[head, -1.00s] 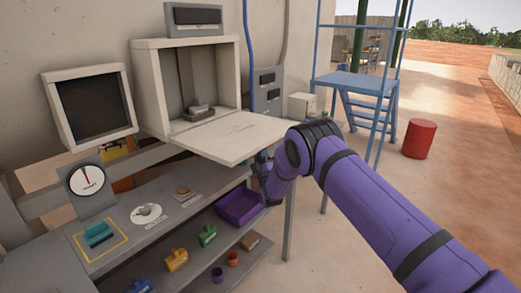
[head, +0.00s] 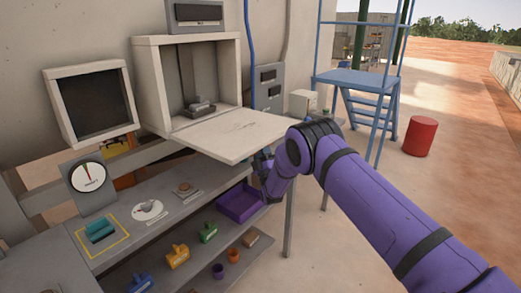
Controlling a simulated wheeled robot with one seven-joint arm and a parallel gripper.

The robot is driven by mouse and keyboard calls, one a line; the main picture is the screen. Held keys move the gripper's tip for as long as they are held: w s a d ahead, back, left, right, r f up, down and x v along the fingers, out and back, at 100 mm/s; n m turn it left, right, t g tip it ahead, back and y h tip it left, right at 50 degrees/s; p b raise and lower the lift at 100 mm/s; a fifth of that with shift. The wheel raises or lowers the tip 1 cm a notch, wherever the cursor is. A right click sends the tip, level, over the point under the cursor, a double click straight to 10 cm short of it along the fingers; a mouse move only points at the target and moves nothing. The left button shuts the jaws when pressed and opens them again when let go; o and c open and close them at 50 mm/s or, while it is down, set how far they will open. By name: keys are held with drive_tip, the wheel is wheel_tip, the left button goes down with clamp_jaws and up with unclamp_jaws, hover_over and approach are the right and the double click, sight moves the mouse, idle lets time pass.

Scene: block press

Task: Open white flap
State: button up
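The white flap (head: 235,134) is the front door of a white box (head: 151,88) on the wall. It is hinged at the bottom edge and folded down, sticking out nearly level, so the box stands open. Inside the box is a grey press part (head: 199,106). My gripper (head: 262,165) is beneath the flap near its front right corner. It is small, dark and partly hidden by my purple arm and the flap. I cannot tell whether its fingers are open, or whether it touches the flap.
Below is a grey shelf with a teal block (head: 101,231) in a yellow outline, a dial (head: 88,177) and a purple tray (head: 240,203). Colored blocks and cups stand on the lower shelf. A blue step platform (head: 356,82) and red barrel (head: 420,136) are at right.

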drive_tip(key=v, duration=1)
drive_tip(key=shift+s+f, duration=0.25)
drive_tip(key=shift+f, duration=0.05)
